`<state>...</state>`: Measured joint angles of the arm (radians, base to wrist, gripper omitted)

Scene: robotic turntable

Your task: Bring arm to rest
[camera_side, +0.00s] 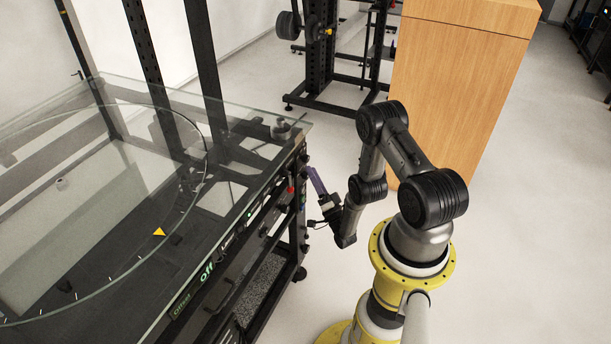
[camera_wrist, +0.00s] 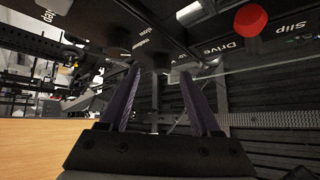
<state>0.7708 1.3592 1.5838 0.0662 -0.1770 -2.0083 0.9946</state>
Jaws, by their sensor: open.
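My gripper (camera_side: 314,182) is close to the front panel of the turntable cabinet (camera_side: 262,215) in the side view. My arm stands to the right of the cabinet and is bent, with the wrist low. In the wrist view my gripper (camera_wrist: 158,100) has its two purple fingers spread apart, with nothing held between them. A thin metal rod shows between the fingers; I cannot tell whether it touches them. A red button (camera_wrist: 250,20) and the labels "Drive" and "Slip" are on the panel at the top of the wrist view.
The glass top (camera_side: 90,200) of the cabinet spreads across the left. A wooden block or cabinet (camera_side: 455,80) stands behind my arm. A black rack (camera_side: 330,60) with weights is at the back. Open floor (camera_side: 530,220) lies to the right.

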